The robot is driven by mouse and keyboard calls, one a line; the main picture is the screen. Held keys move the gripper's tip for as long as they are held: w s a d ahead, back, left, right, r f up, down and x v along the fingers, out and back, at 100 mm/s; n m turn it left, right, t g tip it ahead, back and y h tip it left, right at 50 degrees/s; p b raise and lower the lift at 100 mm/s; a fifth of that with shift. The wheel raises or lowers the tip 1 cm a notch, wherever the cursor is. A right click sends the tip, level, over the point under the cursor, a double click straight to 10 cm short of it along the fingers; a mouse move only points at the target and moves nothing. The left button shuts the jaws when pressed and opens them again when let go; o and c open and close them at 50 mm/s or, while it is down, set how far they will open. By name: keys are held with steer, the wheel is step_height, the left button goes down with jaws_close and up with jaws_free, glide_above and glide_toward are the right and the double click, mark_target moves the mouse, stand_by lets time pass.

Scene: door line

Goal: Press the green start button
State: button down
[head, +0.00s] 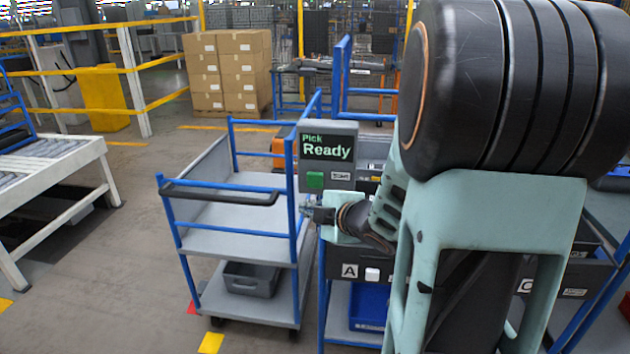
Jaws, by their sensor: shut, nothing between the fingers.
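The box carries a screen (328,147) reading "Pick Ready" and a small white label to the right of the button. My gripper (308,213) is shut and empty, just below the button in the picture, with its fingers pointing left. I cannot tell how far the fingertips are from the box in depth. My arm covers much of the right side.
A blue-framed cart (230,240) with grey shelves stands left of the box, a grey bin (251,279) on its lower shelf. A blue bin (368,305) sits below label A. A conveyor (50,175) is at far left, stacked cartons (228,70) behind. Floor between conveyor and cart is clear.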

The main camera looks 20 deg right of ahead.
mark_target(314, 189)
steer(key=shift+w+d+p, duration=0.35)
steer(key=shift+w+d, duration=0.5)
steer(key=shift+w, duration=0.35)
steer(key=shift+w+d+p, duration=0.3)
steer(key=shift+w+d, duration=0.55)
steer(key=shift+w, duration=0.4)
steer(key=shift+w+d+p, duration=0.35)
steer(key=shift+w+d, duration=0.5)
steer(key=shift+w, duration=0.35)
steer(key=shift+w, duration=0.1)
steer(key=shift+w+d, duration=0.2)
steer(key=shift+w, duration=0.05)
steer(key=shift+w+d, duration=0.35)
steer(key=shift+w, duration=0.15)
steer(key=shift+s+a, duration=0.55)
steer(key=shift+s, duration=0.3)
steer(key=shift+s, duration=0.1)
